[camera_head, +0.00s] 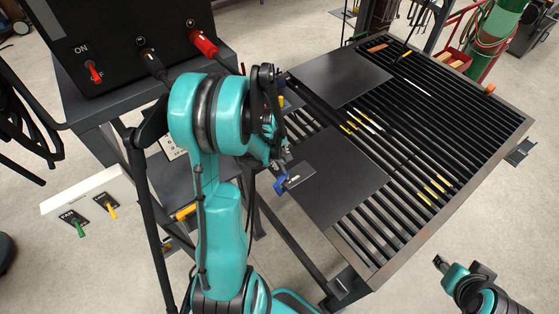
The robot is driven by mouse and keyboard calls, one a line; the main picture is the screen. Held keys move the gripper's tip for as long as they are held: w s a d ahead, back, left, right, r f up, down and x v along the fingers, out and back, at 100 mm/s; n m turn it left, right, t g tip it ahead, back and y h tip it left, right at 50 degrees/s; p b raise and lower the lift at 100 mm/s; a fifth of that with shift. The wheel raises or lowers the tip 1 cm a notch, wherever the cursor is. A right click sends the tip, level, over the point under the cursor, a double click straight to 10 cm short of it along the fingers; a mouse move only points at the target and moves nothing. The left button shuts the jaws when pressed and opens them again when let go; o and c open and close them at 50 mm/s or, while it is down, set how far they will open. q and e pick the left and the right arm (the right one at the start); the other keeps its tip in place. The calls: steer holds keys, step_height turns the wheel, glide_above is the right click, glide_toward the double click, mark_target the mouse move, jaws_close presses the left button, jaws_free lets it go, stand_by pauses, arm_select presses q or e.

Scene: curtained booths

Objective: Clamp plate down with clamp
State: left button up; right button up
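Two dark flat plates lie on the slatted table (462,95). The near plate (335,178) reaches the table's left edge, and the far plate (340,77) lies further back. My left gripper (279,168) points down beside the left edge of the near plate. A small blue and grey piece (281,184) shows at its fingertips, against a small dark tab. I cannot tell whether this piece is the clamp or part of the gripper, nor whether the fingers are shut. My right gripper (439,262) is at lower right, off the table, its fingers too small to read.
A black machine (115,40) with a red switch and cables stands on a cart at upper left. A white panel (92,205) with green and yellow levers is at left. Yellow-marked rods lie on the slats. A green cylinder (497,35) stands behind the table.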

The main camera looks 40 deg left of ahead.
arm_select(q)
jaws_close()
steer(key=shift+f+m+b, duration=0.1)
steer(key=shift+m+b, duration=0.4)
steer(key=shift+m, duration=0.5)
steer(key=m+b, duration=0.1)
steer(key=m, duration=0.3)
steer(key=shift+m, duration=0.4)
steer(key=m+b, duration=0.1)
steer(key=m, duration=0.2)
steer(key=shift+m+b, duration=0.3)
steer(key=shift+m, duration=0.8)
